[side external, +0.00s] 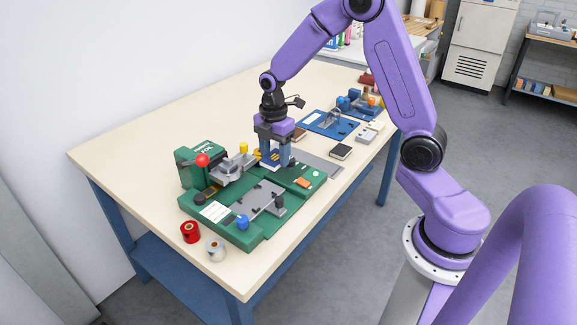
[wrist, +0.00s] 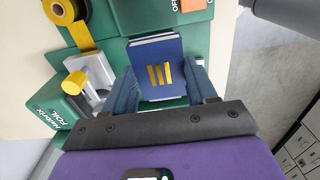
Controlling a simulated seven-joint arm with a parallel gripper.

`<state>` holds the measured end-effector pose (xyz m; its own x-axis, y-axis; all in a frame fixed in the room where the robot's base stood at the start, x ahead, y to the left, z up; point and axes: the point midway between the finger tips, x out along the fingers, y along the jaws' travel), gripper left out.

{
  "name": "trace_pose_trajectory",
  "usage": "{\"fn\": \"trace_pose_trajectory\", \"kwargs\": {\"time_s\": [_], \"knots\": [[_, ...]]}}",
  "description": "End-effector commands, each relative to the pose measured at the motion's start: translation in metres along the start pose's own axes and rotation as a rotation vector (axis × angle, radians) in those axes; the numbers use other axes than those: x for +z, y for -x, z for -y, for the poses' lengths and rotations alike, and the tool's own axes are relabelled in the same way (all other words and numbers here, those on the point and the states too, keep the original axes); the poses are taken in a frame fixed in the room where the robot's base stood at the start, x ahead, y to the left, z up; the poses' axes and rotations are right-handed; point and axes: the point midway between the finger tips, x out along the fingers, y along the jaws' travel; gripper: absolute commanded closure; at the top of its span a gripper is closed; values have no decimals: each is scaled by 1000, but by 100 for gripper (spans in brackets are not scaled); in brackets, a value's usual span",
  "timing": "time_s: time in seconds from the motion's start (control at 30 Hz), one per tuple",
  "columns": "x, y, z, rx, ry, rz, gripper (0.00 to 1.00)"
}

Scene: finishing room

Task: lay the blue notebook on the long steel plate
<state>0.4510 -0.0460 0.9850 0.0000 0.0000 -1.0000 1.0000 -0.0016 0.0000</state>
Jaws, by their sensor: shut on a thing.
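The blue notebook (wrist: 157,66) has gold bars on its cover and shows between my gripper's two fingers in the wrist view. My gripper (side external: 274,160) is shut on it, above the far part of the green foil machine (side external: 240,226). In the side view only a small blue part of the notebook (side external: 269,155) shows among the fingers. I cannot tell whether it touches the machine. A flat grey plate (side external: 322,165), seemingly the long steel plate, lies on the table just beyond the machine. It is partly hidden behind my gripper and the machine.
A dark notebook (side external: 340,151) lies right of the grey plate, and a brown one (side external: 300,134) lies behind it. A blue machine (side external: 328,123) stands farther back. A red roll (side external: 190,232) and a silver roll (side external: 215,250) stand near the front edge. The table's left side is clear.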

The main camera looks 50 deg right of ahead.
Motion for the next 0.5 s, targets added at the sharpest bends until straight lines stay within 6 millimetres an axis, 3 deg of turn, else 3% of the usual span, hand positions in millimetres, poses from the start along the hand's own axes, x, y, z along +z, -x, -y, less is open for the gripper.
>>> {"fn": "trace_pose_trajectory", "kwargs": {"time_s": [0.03,0.2,0.33,0.5], "knots": [[22,5,7,2,-11,0,70],[81,16,38,2,-10,0,70],[110,22,59,1,-5,0,70],[129,24,74,0,-1,0,70]]}}
